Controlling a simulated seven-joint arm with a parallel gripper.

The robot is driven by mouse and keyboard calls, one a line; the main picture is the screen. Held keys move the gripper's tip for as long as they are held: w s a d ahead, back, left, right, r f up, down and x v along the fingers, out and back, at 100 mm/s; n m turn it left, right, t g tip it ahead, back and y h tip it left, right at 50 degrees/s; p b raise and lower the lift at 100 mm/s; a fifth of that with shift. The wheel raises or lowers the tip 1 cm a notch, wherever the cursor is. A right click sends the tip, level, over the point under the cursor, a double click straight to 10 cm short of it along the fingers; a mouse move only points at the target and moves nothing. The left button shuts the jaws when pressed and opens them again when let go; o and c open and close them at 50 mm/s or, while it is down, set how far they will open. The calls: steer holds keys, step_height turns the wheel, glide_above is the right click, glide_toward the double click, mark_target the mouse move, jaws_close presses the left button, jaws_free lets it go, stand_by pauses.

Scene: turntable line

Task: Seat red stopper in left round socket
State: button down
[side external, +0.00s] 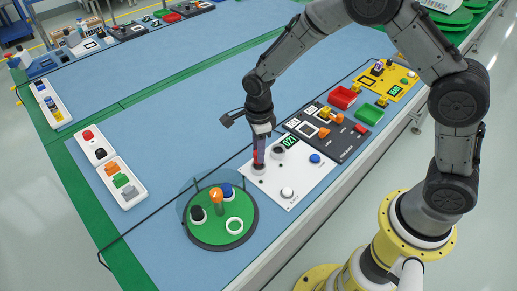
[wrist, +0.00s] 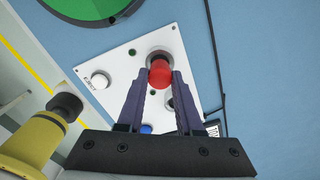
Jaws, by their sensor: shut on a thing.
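My gripper (side external: 257,155) points down over the white panel (side external: 300,178) and is shut on the red stopper (wrist: 160,75). In the wrist view the stopper sits between the fingertips, overlapping the grey ring of the left round socket (wrist: 159,55). In the side view the left socket (side external: 258,170) is directly under the fingers, which partly hide the stopper. I cannot tell how deep the stopper is in the socket. The other round socket (side external: 279,151) is to the right; a finger partly covers it in the wrist view (wrist: 171,103).
The panel carries a white button (side external: 287,193), a blue button (side external: 315,158) and a green display (side external: 290,140). A green turntable (side external: 215,236) with a clear shield stands in front left. A black fixture panel (side external: 345,142) lies right.

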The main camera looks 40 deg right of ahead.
steer(key=shift+f, duration=1.15)
stand_by(0.4)
steer(key=shift+c, duration=2.4)
jaws_free()
